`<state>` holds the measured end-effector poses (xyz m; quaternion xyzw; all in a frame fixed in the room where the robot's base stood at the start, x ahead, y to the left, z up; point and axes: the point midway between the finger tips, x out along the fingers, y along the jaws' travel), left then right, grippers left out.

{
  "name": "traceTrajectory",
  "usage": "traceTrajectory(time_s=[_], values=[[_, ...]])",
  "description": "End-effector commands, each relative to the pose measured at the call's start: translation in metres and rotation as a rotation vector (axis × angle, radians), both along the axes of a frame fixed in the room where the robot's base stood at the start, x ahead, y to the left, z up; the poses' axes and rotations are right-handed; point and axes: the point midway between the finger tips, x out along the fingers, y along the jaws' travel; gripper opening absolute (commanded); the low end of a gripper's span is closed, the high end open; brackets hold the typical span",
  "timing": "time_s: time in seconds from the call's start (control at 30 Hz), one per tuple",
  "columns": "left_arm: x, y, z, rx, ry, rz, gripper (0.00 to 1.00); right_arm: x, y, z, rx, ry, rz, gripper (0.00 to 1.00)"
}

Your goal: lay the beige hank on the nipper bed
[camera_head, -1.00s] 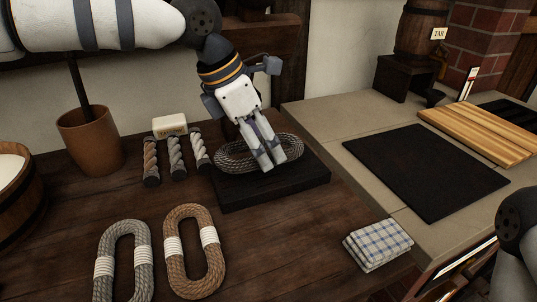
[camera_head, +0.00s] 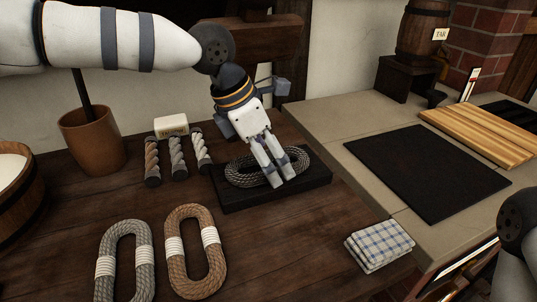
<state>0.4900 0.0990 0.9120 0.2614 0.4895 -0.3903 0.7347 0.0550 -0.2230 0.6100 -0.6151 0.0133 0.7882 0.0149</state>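The grey-beige hank (camera_head: 236,178), an oval rope coil, is on the black block (camera_head: 235,200) that I take for the nipper bed. Its underside seems to touch the block's top. My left gripper (camera_head: 276,178) reaches down over the coil's middle. Its two fingers are close together, on the hank as far as I can see; they hide part of the coil. My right gripper is out of view; only part of my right arm shows at the right edge.
A grey hank (camera_head: 107,268) and a brown hank (camera_head: 217,262) lie in front. Several short rope pieces (camera_head: 176,155) lie behind, near a brown pot (camera_head: 92,143). A folded checked cloth (camera_head: 380,245) is at the right. A black mat (camera_head: 430,172) covers part of the stone counter.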

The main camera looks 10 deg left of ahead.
Motion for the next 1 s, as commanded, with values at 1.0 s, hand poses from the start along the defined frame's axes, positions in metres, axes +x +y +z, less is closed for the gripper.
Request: traceTrajectory(time_s=[1.0], values=[[-0.026, 0.038, 0.113, 0.000, 0.001, 0.000, 0.86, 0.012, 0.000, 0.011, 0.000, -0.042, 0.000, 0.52]])
